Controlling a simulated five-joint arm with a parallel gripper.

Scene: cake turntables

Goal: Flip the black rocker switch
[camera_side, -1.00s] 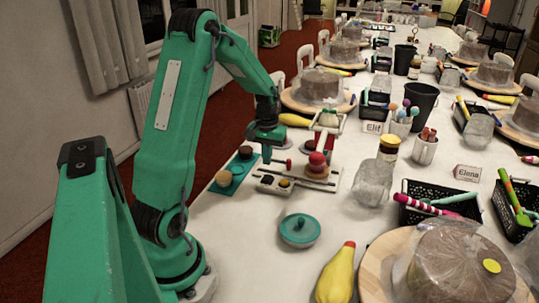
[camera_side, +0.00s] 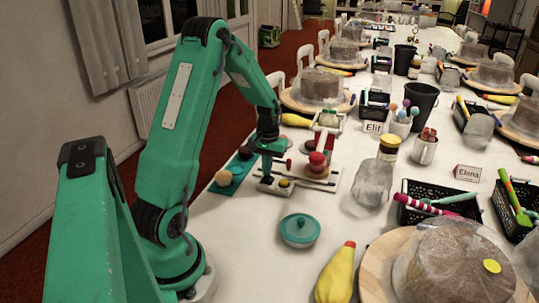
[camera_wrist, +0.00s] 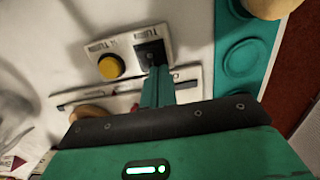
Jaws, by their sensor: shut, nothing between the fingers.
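The black rocker switch (camera_wrist: 152,50) sits in a pale panel (camera_wrist: 125,40) with lettering, beside a round yellow button (camera_wrist: 111,67). In the side view the panel stands on the white table, its yellow button (camera_side: 284,183) showing, and my fingers hide the switch. My gripper (camera_side: 267,177) points down over the panel, shut and empty. In the wrist view my fingertips (camera_wrist: 154,70) are at the near edge of the switch and cover a little of it. I cannot tell whether they touch it or which way the rocker is tilted.
A teal mat (camera_side: 222,187) with round pieces lies left of the panel. A slotted plate with a red knob (camera_side: 317,161) stands right behind it. A teal lidded dish (camera_side: 299,229) and a yellow bottle (camera_side: 337,274) are nearer the camera. The table is clear around the dish.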

